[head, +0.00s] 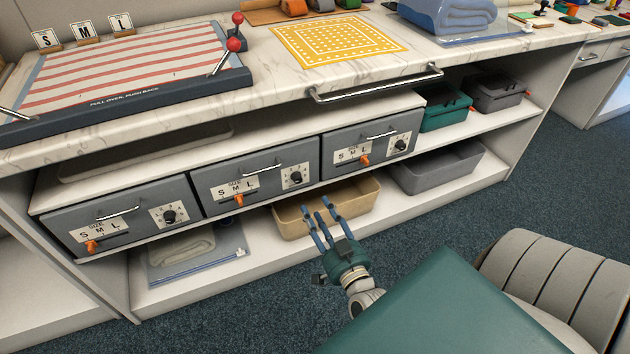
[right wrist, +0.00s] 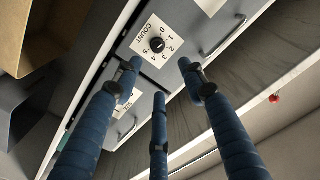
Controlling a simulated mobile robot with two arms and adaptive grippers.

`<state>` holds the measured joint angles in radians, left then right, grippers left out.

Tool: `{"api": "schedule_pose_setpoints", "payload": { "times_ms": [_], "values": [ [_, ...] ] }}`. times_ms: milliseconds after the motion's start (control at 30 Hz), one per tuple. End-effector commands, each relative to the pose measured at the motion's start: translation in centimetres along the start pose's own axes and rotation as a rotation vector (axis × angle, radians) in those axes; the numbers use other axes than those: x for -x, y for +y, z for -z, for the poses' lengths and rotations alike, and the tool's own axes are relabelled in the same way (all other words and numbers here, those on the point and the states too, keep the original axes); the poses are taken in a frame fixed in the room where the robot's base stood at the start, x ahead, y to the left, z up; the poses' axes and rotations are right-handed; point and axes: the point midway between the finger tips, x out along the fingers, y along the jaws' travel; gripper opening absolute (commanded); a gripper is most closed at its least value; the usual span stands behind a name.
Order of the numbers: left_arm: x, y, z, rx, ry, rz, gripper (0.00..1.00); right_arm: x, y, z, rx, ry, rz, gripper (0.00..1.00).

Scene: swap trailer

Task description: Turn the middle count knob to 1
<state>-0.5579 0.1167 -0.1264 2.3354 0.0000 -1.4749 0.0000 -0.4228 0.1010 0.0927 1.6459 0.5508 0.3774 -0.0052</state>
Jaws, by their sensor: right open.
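The middle drawer (head: 222,206) has a black round count knob (head: 295,177) on a white dial plate, at the right end of its front. This knob (right wrist: 156,45) appears to be the one near the top of the right wrist view, with numbers 0 to 5 around it. I cannot read its setting clearly. My right gripper (head: 321,205) is open and empty, its blue fingers pointing up toward the drawers, just below and right of the middle knob. In the right wrist view its fingers (right wrist: 160,85) are spread below the knob, apart from it. My left gripper is not in view.
Similar drawers stand left (head: 128,226) and right (head: 372,145), each with a handle, orange slider and count knob. A tan bin (head: 360,204) sits on the shelf below, behind my gripper. The marble counter (head: 262,97) overhangs, with a metal rail (head: 375,85) along its edge.

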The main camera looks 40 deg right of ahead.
Motion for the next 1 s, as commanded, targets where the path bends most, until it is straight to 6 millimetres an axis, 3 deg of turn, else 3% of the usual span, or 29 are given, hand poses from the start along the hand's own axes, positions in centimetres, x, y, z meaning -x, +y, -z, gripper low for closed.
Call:
{"api": "schedule_pose_setpoints", "payload": {
  "times_ms": [533, 800, 1000],
  "values": [
    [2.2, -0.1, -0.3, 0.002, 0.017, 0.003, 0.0, -1.8, 0.0, -0.4, 0.17, -0.009, -0.001, 0.41],
    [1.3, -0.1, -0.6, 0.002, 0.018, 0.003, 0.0, -6.7, 0.0, -0.4, 0.168, -0.006, -0.001, 0.41],
    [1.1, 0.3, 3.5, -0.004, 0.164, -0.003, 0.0, -9.7, 0.1, -0.6, 0.17, -0.009, -0.001, 0.41]
  ]
}}
